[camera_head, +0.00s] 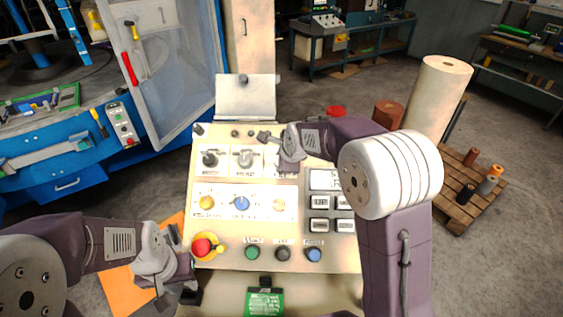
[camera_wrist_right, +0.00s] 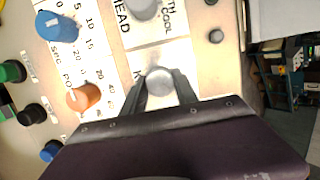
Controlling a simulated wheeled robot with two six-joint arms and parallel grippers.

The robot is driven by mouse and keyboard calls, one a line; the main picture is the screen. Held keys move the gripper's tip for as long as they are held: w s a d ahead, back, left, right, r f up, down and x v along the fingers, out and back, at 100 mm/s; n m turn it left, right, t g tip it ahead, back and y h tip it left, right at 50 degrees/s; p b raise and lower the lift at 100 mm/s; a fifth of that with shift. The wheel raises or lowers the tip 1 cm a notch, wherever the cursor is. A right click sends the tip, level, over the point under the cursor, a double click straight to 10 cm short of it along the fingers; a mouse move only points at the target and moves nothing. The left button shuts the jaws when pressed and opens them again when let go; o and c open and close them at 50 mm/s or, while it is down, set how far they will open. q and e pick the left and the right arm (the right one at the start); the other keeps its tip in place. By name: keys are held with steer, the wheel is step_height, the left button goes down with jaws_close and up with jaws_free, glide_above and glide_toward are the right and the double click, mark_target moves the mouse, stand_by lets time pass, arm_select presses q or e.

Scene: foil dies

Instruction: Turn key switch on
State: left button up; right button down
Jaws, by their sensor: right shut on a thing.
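The control panel (camera_head: 235,178) stands in front of me in the head view. In the right wrist view the key switch (camera_wrist_right: 160,82) is a grey round piece on a white label that starts with K. My right gripper (camera_wrist_right: 162,90) has a finger on each side of it and is shut on it. In the head view my right gripper (camera_head: 268,137) reaches over the upper right of the panel and hides the key switch. My left gripper (camera_head: 186,284) hangs beside the panel's lower left corner, with its fingertips too unclear to read.
A red mushroom button (camera_head: 202,247) sits near my left gripper. Green (camera_head: 252,253), black (camera_head: 283,254) and blue (camera_head: 313,254) buttons line the lower edge. Blue (camera_head: 241,203) and orange (camera_head: 207,202) knobs sit mid-panel. My right arm covers the panel's right side.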

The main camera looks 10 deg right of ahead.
steer(key=shift+r, duration=0.1)
stand_by(0.4)
steer(key=c, duration=0.9)
jaws_free()
steer(key=shift+c, duration=0.2)
steer(key=b+v, duration=0.1)
steer(key=v, duration=0.8)
steer(key=shift+b, duration=0.35)
steer(key=shift+d, duration=0.1)
